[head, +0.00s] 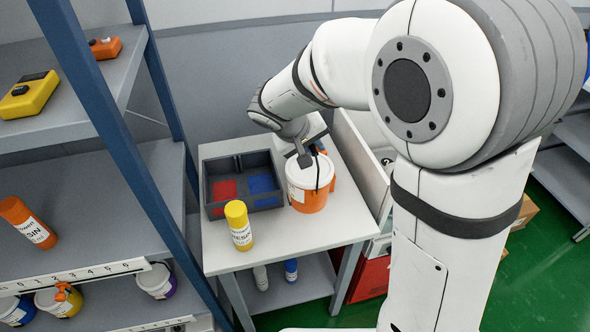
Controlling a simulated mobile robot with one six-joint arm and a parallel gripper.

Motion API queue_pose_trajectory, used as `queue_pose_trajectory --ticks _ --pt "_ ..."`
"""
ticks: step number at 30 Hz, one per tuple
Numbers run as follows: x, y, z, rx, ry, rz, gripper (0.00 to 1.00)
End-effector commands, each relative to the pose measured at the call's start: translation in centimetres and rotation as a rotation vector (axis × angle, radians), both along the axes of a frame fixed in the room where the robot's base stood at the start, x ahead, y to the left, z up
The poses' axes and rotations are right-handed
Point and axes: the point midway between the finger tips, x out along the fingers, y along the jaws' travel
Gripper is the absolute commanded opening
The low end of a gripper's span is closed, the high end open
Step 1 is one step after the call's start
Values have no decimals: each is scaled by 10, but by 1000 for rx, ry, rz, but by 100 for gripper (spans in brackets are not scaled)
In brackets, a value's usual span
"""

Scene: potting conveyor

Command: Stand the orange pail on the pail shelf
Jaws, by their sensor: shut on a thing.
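The orange pail (313,200) has a white upper part with a label and a dark handle. It is upright at the right side of the small grey table, beside the divided tray; I cannot tell if its base touches the tabletop. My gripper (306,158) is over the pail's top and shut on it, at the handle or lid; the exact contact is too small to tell. In the rack at left, a low shelf (110,312) holds a blue pail (15,310), a yellow pail (60,300) and a purple pail (157,281).
The dark tray (216,209) has red and blue contents. A yellow bottle (239,226) stands at the table's (278,240) front. A blue rack post (120,140) rises between table and shelves. An orange bottle (27,222) is on the middle shelf (110,215).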

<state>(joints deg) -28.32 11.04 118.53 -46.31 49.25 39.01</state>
Motion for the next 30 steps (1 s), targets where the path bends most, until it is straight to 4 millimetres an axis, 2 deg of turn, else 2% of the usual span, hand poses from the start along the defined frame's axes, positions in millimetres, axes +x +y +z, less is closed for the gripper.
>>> queue_pose_trajectory --ticks 3,11,18,30 --pt "0 1 -19 -4 2 3 0" --pt "0 2 -42 -1 -1 5 0" --pt "0 2 -70 -2 -2 6 0" --pt "0 3 -76 0 -4 6 0"
